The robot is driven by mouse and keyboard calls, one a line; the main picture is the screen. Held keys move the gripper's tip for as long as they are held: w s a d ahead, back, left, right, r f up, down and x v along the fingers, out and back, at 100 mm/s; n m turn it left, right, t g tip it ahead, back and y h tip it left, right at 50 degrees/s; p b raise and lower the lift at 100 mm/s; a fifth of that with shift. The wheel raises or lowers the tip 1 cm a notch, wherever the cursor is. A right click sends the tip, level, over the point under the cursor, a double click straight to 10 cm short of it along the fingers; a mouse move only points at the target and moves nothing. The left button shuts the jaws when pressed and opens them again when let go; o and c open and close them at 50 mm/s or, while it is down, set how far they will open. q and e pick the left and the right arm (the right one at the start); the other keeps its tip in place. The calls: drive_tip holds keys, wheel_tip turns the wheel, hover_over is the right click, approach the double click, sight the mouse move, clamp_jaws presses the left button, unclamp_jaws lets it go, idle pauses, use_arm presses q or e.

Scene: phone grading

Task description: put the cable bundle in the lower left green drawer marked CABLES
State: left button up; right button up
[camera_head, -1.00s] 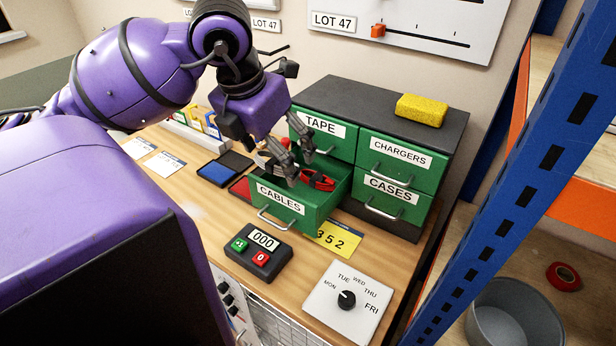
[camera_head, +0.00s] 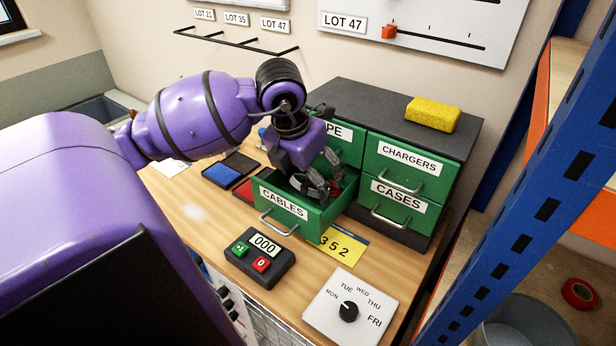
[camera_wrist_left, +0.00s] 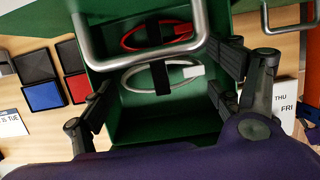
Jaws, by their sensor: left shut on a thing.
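A grey cable bundle (camera_wrist_left: 160,78) with a black strap sits between the fingers of my left gripper (camera_head: 318,192); in the left wrist view the fingers (camera_wrist_left: 160,98) flank it on both sides. My left gripper is shut on it, fingers reaching into the open green drawer marked CABLES (camera_head: 285,208). A red cable bundle (camera_wrist_left: 135,40) lies in the drawer beyond the grey one; a bit of its red shows beside the fingers in the head view. My right gripper is not in view.
The TAPE drawer (camera_head: 352,157), CHARGERS drawer (camera_head: 400,168) and CASES drawer (camera_head: 395,206) are shut. A yellow sponge (camera_head: 432,114) lies on the cabinet. A counter box (camera_head: 262,255), a yellow card (camera_head: 340,246) and a day dial (camera_head: 348,310) are in front. A blue rack post stands right.

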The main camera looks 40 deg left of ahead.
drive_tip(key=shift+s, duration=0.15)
use_arm(q)
drive_tip(key=shift+f, duration=0.6)
drive_tip(key=o, duration=0.7)
drive_tip(key=shift+o, duration=0.4)
drive_tip(key=shift+r, duration=0.2)
drive_tip(key=v, duration=1.3)
drive_tip(key=shift+w+p, duration=0.15)
drive_tip(key=shift+p, duration=0.2)
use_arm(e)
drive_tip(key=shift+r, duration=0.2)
